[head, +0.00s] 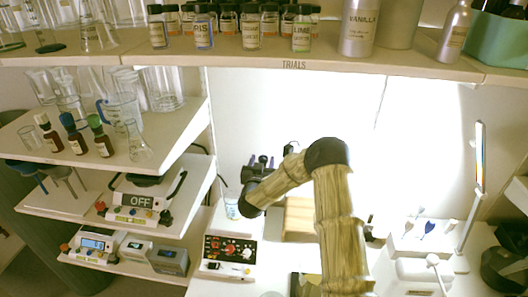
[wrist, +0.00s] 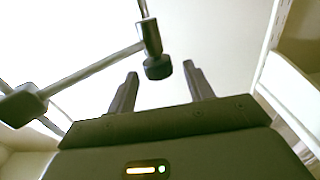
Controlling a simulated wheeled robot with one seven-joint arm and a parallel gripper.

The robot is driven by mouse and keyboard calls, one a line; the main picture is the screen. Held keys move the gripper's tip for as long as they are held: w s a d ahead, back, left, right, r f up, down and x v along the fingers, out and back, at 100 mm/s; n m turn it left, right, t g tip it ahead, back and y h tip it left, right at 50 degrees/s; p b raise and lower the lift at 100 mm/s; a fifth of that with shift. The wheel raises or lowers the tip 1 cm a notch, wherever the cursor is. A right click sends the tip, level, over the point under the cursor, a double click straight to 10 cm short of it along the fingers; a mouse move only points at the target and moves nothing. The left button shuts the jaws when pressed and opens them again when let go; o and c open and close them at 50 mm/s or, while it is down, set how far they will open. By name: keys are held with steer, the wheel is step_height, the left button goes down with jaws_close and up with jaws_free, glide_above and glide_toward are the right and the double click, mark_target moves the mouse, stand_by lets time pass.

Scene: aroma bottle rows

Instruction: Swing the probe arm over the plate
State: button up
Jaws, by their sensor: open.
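In the wrist view, a thin metal rod assembly, which looks like the probe arm (wrist: 95,70), has dark end pieces and a dark knob (wrist: 158,67). The knob appears between the fingertips of my gripper (wrist: 160,70), apart from both fingers or beyond them; depth is unclear. My gripper is open and empty. In the head view, my gripper (head: 261,162) points away toward the bright back wall, partly hidden by my wrist. A device with an OFF sign (head: 140,201) and a dark top sits on the left middle shelf. I cannot tell which surface is the plate.
A white unit with a black panel and red knobs (head: 230,250) stands below my gripper, beside a wooden block (head: 298,216). Glassware and dropper bottles (head: 75,137) fill the left shelf. Several bottles line the top shelf (head: 290,62). A lamp (head: 478,165) stands at right.

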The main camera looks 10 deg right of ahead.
steer(key=p+x, duration=0.1)
steer(key=x, duration=0.3)
steer(key=shift+w, duration=0.15)
jaws_close()
